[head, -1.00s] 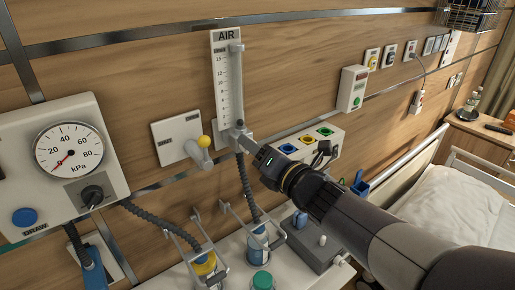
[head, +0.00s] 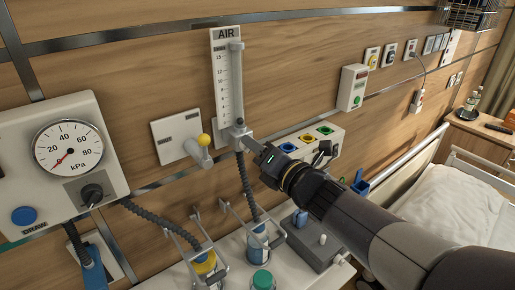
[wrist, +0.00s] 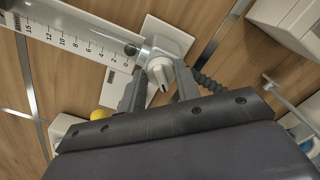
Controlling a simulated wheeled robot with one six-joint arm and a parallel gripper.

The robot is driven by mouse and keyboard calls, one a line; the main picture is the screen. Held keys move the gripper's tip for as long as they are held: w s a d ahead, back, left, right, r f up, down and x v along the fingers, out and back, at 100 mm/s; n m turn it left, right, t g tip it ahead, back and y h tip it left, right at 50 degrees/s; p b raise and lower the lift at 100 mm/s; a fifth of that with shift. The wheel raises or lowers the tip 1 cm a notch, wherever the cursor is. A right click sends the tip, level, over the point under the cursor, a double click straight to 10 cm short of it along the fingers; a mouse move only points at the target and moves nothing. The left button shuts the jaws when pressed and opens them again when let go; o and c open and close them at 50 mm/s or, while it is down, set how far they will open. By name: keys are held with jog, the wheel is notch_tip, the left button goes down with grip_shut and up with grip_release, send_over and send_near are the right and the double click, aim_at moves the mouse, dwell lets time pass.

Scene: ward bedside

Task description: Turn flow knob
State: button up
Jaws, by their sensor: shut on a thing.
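The flowmeter (head: 221,80) marked AIR is fixed to the wall panel, with a clear scaled tube. Its scale (wrist: 75,38) fills the upper left of the wrist view. A dark float (wrist: 131,49) sits near the low end of the tube. The pale flow knob (wrist: 160,72) is at the tube's base. My gripper (wrist: 163,84) is shut on the knob, with one finger on each side of it. In the head view my gripper (head: 243,136) reaches the flowmeter's base from the right, and the knob is mostly hidden behind the fingers.
A vacuum gauge unit (head: 65,155) is at left. A yellow-tipped lever (head: 203,143) on a white plate is close left of my gripper. A corrugated hose (head: 245,190) hangs below. Bottles stand on the counter under my arm. The bed (head: 455,205) is at right.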

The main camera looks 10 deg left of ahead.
jog(key=m, duration=0.6)
jog(key=m+p, duration=0.1)
jog(key=m, duration=0.6)
jog(key=f+m, duration=0.1)
jog(key=m, duration=0.6)
jog(key=shift+s+p, duration=0.1)
jog(key=shift+p, duration=0.25)
jog(key=shift+m, duration=0.4)
jog(key=o, duration=0.9)
jog(key=shift+o, duration=0.2)
jog(key=v, duration=1)
jog(key=shift+s+d+b, duration=0.2)
jog(key=shift+d+b, duration=0.05)
jog(key=shift+b, duration=0.05)
